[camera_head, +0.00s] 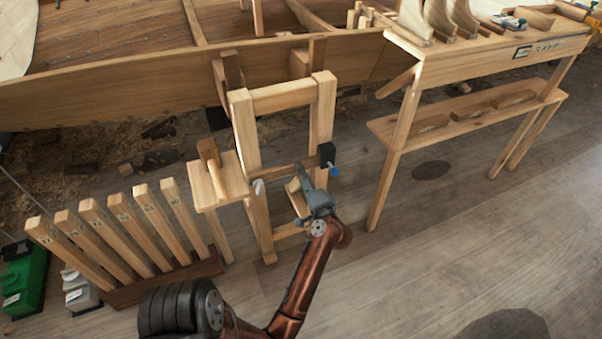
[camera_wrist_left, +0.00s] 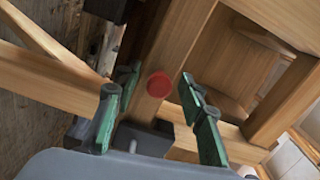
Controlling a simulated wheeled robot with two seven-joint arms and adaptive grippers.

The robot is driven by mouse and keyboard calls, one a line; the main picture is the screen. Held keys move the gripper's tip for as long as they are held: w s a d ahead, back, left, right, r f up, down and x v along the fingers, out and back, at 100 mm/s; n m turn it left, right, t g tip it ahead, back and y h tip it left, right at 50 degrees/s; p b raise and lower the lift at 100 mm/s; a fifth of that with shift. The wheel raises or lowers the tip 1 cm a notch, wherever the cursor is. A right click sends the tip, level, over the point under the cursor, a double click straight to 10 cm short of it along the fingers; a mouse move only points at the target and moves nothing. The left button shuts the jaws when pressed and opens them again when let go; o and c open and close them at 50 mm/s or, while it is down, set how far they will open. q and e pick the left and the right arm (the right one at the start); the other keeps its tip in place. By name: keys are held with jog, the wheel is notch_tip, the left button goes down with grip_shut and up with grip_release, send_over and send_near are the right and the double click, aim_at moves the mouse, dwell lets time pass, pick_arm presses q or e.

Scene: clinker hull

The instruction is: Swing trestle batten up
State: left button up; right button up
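The wooden trestle (camera_head: 244,130) stands upright against the hull, with two posts joined by a top rail (camera_head: 283,95). A narrow bar (camera_head: 285,171) crosses between its posts at mid-height. A black block (camera_head: 327,153) with a blue knob (camera_head: 335,172) is on the right post. I cannot tell for certain which wooden piece is the batten. My left gripper (camera_head: 308,187) is low at the trestle's front. In the left wrist view the gripper (camera_wrist_left: 159,88) has its green-padded fingers apart, with a red round knob (camera_wrist_left: 159,84) on wood between them, not visibly clasped. My right gripper is out of view.
A small stand (camera_head: 228,184) with a mallet is left of the trestle. A rack of several upright wooden pieces (camera_head: 120,240) is farther left. A workbench (camera_head: 480,62) with a lower shelf stands right. The hull (camera_head: 130,85) blocks the back.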

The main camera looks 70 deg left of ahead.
pick_arm(q)
jog(key=shift+d, duration=0.15)
jog(key=d, duration=0.7)
jog(key=shift+w, duration=0.3)
